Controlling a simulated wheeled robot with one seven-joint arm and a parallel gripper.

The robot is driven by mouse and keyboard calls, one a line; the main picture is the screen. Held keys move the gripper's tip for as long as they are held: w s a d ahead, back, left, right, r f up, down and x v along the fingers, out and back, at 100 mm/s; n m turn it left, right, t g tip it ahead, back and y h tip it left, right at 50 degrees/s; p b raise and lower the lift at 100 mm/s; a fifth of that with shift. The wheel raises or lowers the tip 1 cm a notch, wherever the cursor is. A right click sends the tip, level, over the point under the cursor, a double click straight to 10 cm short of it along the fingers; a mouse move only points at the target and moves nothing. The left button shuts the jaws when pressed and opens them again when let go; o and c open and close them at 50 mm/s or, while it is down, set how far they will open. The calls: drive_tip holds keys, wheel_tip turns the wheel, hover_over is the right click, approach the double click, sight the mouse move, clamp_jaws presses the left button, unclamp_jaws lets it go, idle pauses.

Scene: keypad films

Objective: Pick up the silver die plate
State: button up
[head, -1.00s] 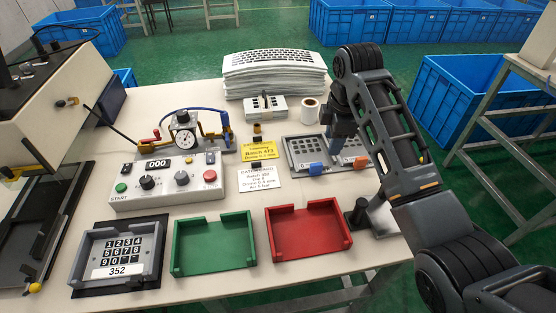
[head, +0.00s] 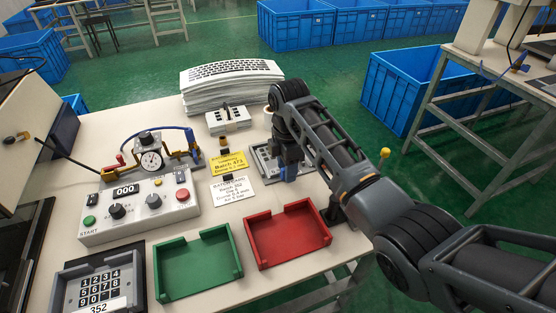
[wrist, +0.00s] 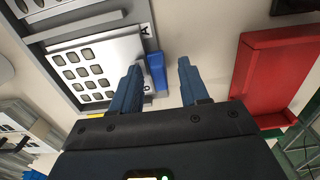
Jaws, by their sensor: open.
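The silver die plate (wrist: 85,72), a pale plate with rows of square holes, lies in a grey holder (wrist: 53,15) in the wrist view. A blue tab (wrist: 156,70) stands at its right edge. My gripper (wrist: 159,68) is open and empty, with the blue tab between the fingertips in the picture, nearer the left finger. I cannot tell whether they touch. In the head view my gripper (head: 287,168) points down at the holder (head: 262,157) and hides most of it and the plates.
A red tray (head: 290,236) and a green tray (head: 198,264) lie in front of the holder. Yellow and white cards (head: 233,190) are to its left. A keyboard stack (head: 232,92) and a smaller stack (head: 230,122) stand behind. The control box (head: 140,212) is further left.

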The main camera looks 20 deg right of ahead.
clamp_jaws()
idle(0.3)
idle(0.3)
